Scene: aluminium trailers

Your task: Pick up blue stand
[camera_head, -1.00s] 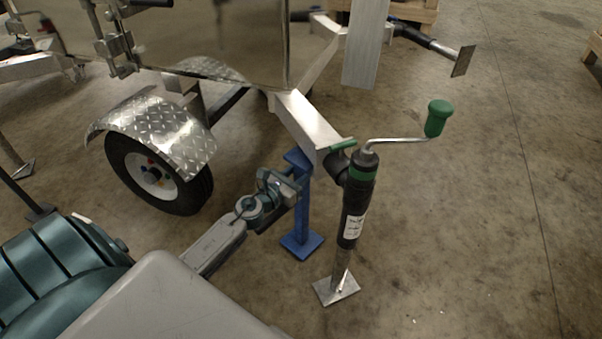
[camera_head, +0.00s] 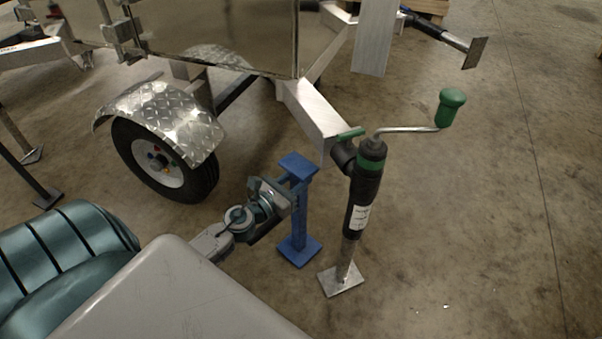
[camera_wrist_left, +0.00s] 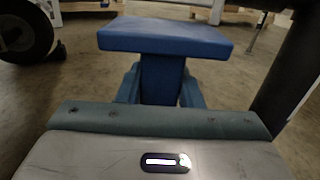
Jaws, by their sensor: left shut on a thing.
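The blue stand (camera_head: 299,225) has a flat square top plate, a post and a square foot. It stands upright, or nearly so, beside the black jack in the head view. My left gripper (camera_head: 291,190) is shut on its post below the top plate. In the left wrist view, the blue stand (camera_wrist_left: 163,60) fills the middle, with its top plate and post just beyond my gripper body. My fingers are mostly hidden there. Whether the foot touches the floor is hard to tell. My right gripper is not in view.
The jack (camera_head: 364,195) with its green-handled crank (camera_head: 452,105) stands close to the right of the stand. The trailer drawbar (camera_head: 312,112) is just behind it. The trailer wheel (camera_head: 163,160) and its fender are at left. The floor at right is clear.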

